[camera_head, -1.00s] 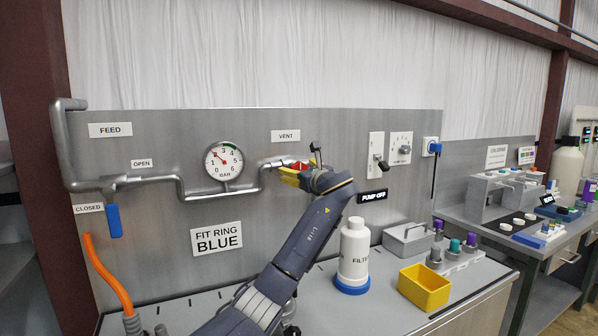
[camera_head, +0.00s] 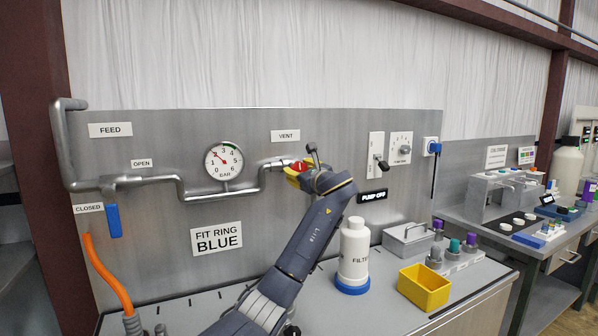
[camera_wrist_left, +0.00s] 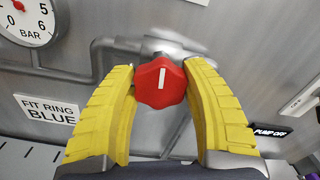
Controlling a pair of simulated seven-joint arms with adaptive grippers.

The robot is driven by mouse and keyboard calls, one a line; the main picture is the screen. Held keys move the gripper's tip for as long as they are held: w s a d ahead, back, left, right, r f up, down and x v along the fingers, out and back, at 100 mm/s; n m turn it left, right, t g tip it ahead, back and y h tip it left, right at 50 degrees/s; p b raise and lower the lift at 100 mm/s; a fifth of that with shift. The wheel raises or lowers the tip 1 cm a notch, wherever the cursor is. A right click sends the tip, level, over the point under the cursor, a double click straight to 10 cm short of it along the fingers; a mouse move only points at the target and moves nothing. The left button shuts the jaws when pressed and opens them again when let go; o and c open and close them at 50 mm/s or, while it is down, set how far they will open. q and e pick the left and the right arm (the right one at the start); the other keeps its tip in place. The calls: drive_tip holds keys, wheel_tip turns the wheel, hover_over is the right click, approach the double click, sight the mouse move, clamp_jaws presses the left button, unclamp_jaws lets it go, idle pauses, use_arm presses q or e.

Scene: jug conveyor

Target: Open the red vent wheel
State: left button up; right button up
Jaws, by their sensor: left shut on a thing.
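The red vent wheel (camera_wrist_left: 160,83) sits on the pipe fitting below the VENT label (camera_head: 285,136). In the left wrist view it has a white line on its face, which looks upright in the picture. My left gripper (camera_wrist_left: 160,92) is shut on it, one yellow finger on each side. In the head view the left gripper (camera_head: 295,174) and wrist cover most of the wheel, and a bit of red (camera_head: 301,166) shows. My right gripper is not in view.
A round BAR gauge (camera_head: 224,161) is left of the wheel. The blue feed handle (camera_head: 113,220) hangs down near the CLOSED label. A white filter bottle (camera_head: 354,250), yellow bin (camera_head: 424,287) and grey toolbox (camera_head: 407,239) stand on the bench right of my arm.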

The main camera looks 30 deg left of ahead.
use_arm(q)
drive_tip(key=n, duration=1.1)
drive_tip(key=shift+n, duration=0.4)
drive_tip(key=n, duration=0.5)
drive_tip(key=shift+a+f, duration=0.1)
drive_tip(key=n, duration=0.5)
drive_tip(key=shift+n, duration=0.4)
drive_tip(key=shift+f, duration=0.1)
drive_tip(key=o, duration=1.3)
